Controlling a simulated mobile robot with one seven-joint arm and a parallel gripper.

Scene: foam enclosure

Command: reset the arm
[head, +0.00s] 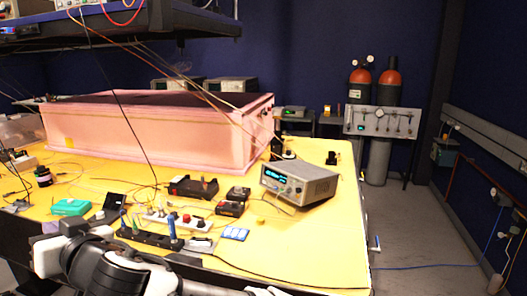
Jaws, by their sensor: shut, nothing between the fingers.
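My arm crosses the lower left of the head view, in front of the near edge of the yellow table (310,262). Its dark and light links run along the bottom edge of the picture and are cut off there. My gripper's fingers do not show, so I see nothing of what is at them.
A pink foam enclosure (150,138) stands on the table. A bench instrument (300,182), a power strip (150,240), a green box (70,207) and cables lie nearer. Gas cylinders (388,88) stand behind. Grey floor (420,235) is mostly clear at right; a shelf overhangs the upper left.

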